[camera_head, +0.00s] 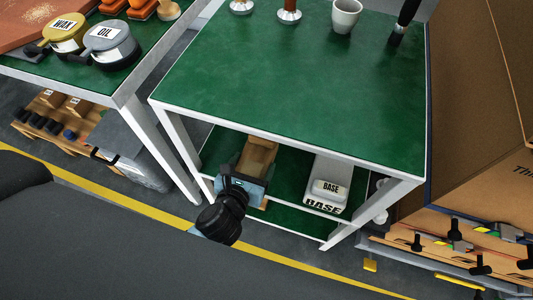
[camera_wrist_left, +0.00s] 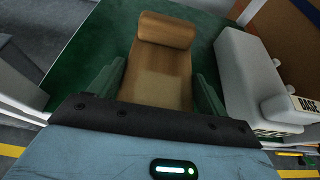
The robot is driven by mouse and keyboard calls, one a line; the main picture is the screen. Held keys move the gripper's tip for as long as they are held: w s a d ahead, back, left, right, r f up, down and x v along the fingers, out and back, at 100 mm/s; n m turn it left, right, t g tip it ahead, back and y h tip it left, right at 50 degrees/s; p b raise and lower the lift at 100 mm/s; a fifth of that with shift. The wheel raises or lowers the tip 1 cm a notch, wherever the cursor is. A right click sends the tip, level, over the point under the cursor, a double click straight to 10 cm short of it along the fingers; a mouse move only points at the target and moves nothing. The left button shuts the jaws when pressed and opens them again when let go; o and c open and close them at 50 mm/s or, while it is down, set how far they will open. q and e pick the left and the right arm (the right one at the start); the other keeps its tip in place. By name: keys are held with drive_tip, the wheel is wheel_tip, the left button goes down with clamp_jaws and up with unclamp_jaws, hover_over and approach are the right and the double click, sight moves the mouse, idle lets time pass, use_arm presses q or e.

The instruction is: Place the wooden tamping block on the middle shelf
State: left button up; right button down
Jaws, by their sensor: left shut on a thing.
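The wooden tamping block (camera_head: 259,153) is brown, with a rounded raised end. It lies within the middle shelf (camera_head: 290,177) space, under the green table top. My left gripper (camera_head: 246,178) reaches in from the front and is shut on the block. In the left wrist view the block (camera_wrist_left: 160,75) sits between the two green-grey fingers (camera_wrist_left: 157,88), its rounded end pointing away from me. The green shelf surface (camera_wrist_left: 205,40) shows behind and beside it. I cannot tell whether its underside touches the shelf. My right gripper is not in view.
A white box labelled BASE (camera_head: 328,190) stands to the right of the block on the shelf; it also shows in the left wrist view (camera_wrist_left: 250,80). White table legs (camera_head: 184,150) flank the opening. A white cup (camera_head: 345,15) stands on the table top (camera_head: 300,80), whose middle is clear.

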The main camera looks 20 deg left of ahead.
sight(265, 150)
use_arm(q)
drive_tip(key=w, duration=0.2)
drive_tip(key=w+d, duration=0.1)
drive_tip(key=w, duration=0.2)
drive_tip(key=shift+d+f+b, duration=0.2)
drive_tip(key=shift+b, duration=0.2)
drive_tip(key=shift+w+d, duration=0.1)
drive_tip(key=shift+w, duration=0.35)
drive_tip(key=shift+f+b, duration=1.15)
drive_tip(key=shift+f, duration=0.75)
drive_tip(key=shift+r, duration=0.15)
drive_tip(key=o, duration=1.3)
drive_tip(key=shift+f, duration=0.25)
